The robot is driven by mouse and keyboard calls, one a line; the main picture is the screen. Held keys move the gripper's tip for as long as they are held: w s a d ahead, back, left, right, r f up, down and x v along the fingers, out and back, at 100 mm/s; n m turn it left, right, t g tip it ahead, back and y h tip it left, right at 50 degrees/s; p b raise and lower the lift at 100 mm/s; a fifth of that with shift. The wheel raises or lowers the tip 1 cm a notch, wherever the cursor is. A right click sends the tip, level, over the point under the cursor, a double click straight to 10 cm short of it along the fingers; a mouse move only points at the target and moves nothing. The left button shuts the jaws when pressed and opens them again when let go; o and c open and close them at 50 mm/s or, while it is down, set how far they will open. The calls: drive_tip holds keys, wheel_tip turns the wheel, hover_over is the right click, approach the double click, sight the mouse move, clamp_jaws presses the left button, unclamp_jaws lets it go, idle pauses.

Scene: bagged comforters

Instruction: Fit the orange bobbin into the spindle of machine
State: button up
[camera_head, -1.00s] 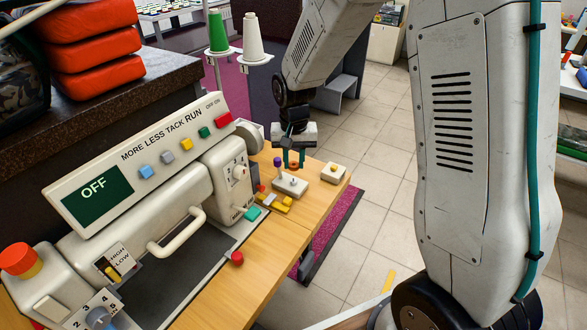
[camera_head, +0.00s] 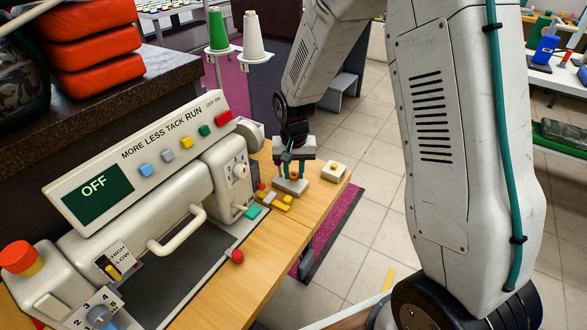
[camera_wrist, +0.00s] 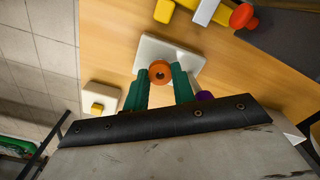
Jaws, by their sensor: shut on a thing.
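The orange bobbin (camera_head: 294,175) is between the teal fingers of my gripper (camera_head: 292,179), just over a pale block (camera_head: 291,189) on the wooden table. In the wrist view the bobbin (camera_wrist: 160,66) shows its dark centre hole, with my gripper (camera_wrist: 163,77) shut on it and the pale block (camera_wrist: 148,47) below. I cannot tell whether the bobbin touches the block. A purple piece (camera_wrist: 205,97) shows beside the right finger. The pale machine (camera_head: 130,150) stands left of my gripper, its screen reading OFF. I cannot make out its spindle for certain.
A small pale block with a yellow knob (camera_head: 334,172) stands right of my gripper. Yellow pieces (camera_head: 280,203) and a red knob (camera_head: 237,257) are near the machine. Thread cones (camera_head: 253,35) stand behind. The table's right edge drops to the tiled floor.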

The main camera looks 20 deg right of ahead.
drive_tip(key=o, duration=1)
drive_tip(key=shift+r, duration=0.1)
wheel_tip(320, 180, up, 12)
drive_tip(key=s+d+r+n, duration=0.1)
drive_tip(key=s+r, duration=0.7)
drive_tip(key=shift+s+d+r+n+t, duration=0.2)
drive_tip(key=shift+s+d+r+n, duration=0.45)
drive_tip(key=shift+s, duration=3.05)
drive_tip(key=shift+s+r+n+t, duration=0.3)
drive_tip(key=shift+s+r, duration=0.65)
drive_tip(key=shift+s, duration=2.75)
drive_tip(key=shift+s+d+r+n+t, duration=0.1)
drive_tip(key=shift+s+d+r+n, duration=0.45)
drive_tip(key=shift+s, duration=3.15)
drive_tip(key=shift+a+r, duration=0.2)
drive_tip(key=shift+r, duration=0.05)
